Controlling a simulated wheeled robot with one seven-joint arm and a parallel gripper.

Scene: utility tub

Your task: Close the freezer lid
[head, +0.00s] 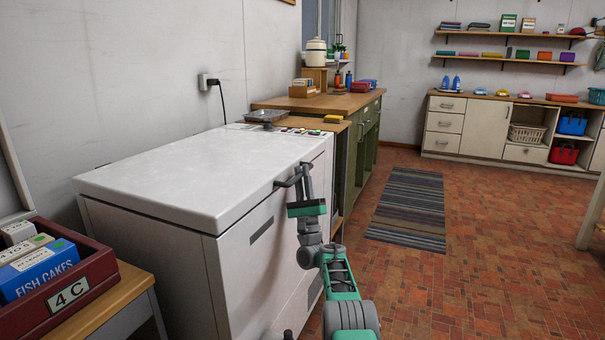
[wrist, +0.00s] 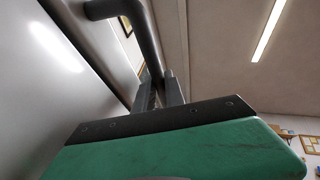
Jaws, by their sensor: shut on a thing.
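The chest freezer (head: 262,280) stands along the left wall. Its white lid (head: 190,180) lies flat on top, and I see no clear gap along the front edge. A dark handle (head: 288,181) sticks out from the lid's front edge near its right end. My gripper (head: 304,180) is at this handle, with its fingers shut on it. In the wrist view the bent grey handle (wrist: 122,12) rises above my gripper's fingers (wrist: 160,90). The fingers' exact contact with the handle is partly hidden.
A dark red crate of food boxes (head: 100,281) stands on a wooden table at the front left. A green-sided workbench (head: 357,140) stands beyond the freezer. A striped rug (head: 408,205) lies on the tiled floor (head: 480,270), which is clear to the right.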

